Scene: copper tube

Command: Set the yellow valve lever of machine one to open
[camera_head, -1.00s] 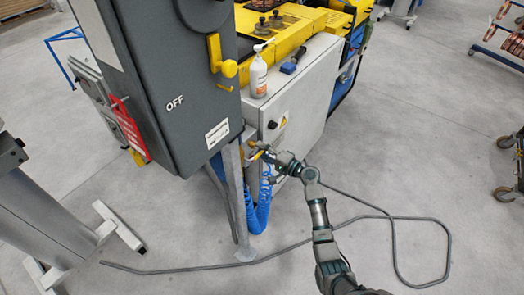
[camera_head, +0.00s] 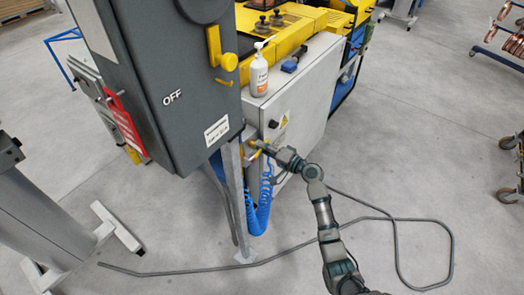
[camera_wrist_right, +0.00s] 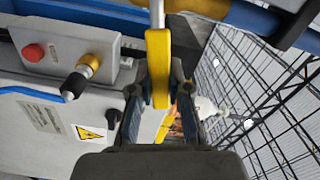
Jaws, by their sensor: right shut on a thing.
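The yellow valve lever (camera_wrist_right: 158,62) shows large in the right wrist view, between the two fingers of my right gripper (camera_wrist_right: 160,98). The fingers are shut on it, one on each side. In the head view my right gripper (camera_head: 263,149) is at the near side of the white machine cabinet (camera_head: 306,105), beside the grey stand leg. There the lever is small and partly hidden by the gripper, so its exact angle is hard to tell. My left gripper is not in view.
A large grey box marked OFF (camera_head: 178,110) with a red tag stands at the left. A coiled blue hose (camera_head: 261,208) hangs below the gripper. A dark cable (camera_head: 396,248) lies on the floor. A white bottle (camera_head: 259,73) stands on the cabinet. Open floor lies to the right.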

